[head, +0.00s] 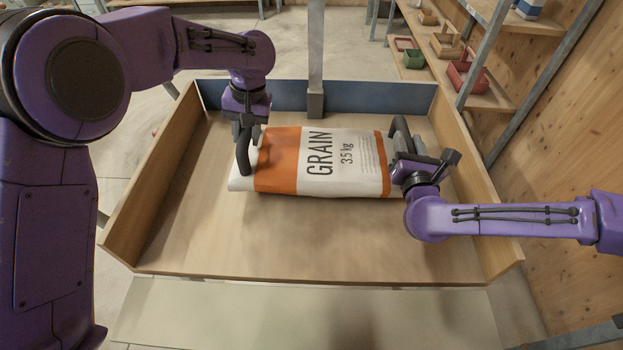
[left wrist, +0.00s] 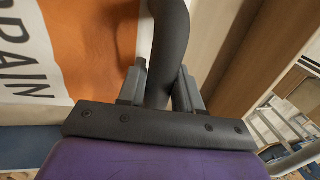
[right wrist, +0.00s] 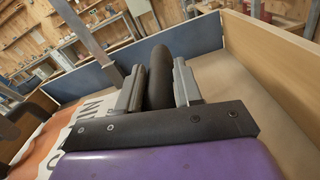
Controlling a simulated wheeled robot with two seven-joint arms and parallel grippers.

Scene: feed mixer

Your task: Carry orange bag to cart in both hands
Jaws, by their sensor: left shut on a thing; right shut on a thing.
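The orange and white grain bag (head: 300,160) is over the bare floor of a wooden-walled bed, perhaps the cart (head: 300,245). I cannot tell whether it rests on the floor or hangs just above it. My left gripper (head: 251,130) is shut on a black handle at the bag's left end; this handle also shows in the left wrist view (left wrist: 170,45). My right gripper (head: 404,157) is shut on the black handle at the right end, seen between the jaws in the right wrist view (right wrist: 159,75). The bag's printed side faces up.
The bed has wooden side walls and a blue back wall (head: 370,96). A grey post (head: 316,50) stands at its back middle. Shelves with small red and green bins (head: 467,77) stand at the upper right. The bed's front half is clear.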

